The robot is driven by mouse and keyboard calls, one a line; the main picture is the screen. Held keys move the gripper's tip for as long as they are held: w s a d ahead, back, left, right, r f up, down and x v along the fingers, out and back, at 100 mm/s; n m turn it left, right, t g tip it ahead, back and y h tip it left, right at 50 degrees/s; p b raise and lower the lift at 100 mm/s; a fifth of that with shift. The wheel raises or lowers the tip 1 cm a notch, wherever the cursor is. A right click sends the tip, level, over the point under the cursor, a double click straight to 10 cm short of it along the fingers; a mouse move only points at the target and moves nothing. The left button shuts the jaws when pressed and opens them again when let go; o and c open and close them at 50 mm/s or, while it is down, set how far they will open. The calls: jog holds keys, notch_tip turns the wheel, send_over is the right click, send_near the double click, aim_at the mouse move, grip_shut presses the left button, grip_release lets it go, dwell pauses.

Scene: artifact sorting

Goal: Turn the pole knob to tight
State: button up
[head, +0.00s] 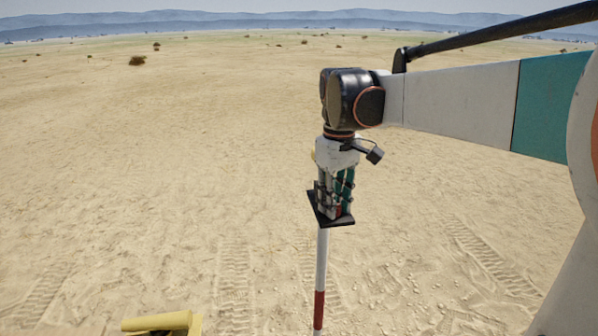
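A red and white banded pole (321,262) stands upright a little right of the picture's middle and runs out of the bottom edge. A dark flat plate (341,222) sits at its upper end. My gripper (335,203) points down with its fingers right above or against this plate. I cannot tell whether they touch it. The fingers look close together, but what lies between them is hidden. I cannot make out the pole knob; the fingers may cover it. A small yellowish bit shows at the left of my wrist.
A yellow object (160,322) is partly cut off at the bottom left edge. The ground is open, flat sand with tyre tracks. A few shrubs (137,60) stand far off. Free room lies left of the pole. My arm fills the upper right.

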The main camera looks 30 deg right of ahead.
jog(key=shift+s, duration=0.1)
jog(key=shift+m+b, duration=0.45)
jog(key=shift+m, duration=1.05)
jog(key=o, duration=1.1)
jog(key=shift+r, duration=0.1)
notch_tip(320, 180, up, 12)
jog(key=shift+f, duration=0.1)
jog(key=shift+a, duration=0.1)
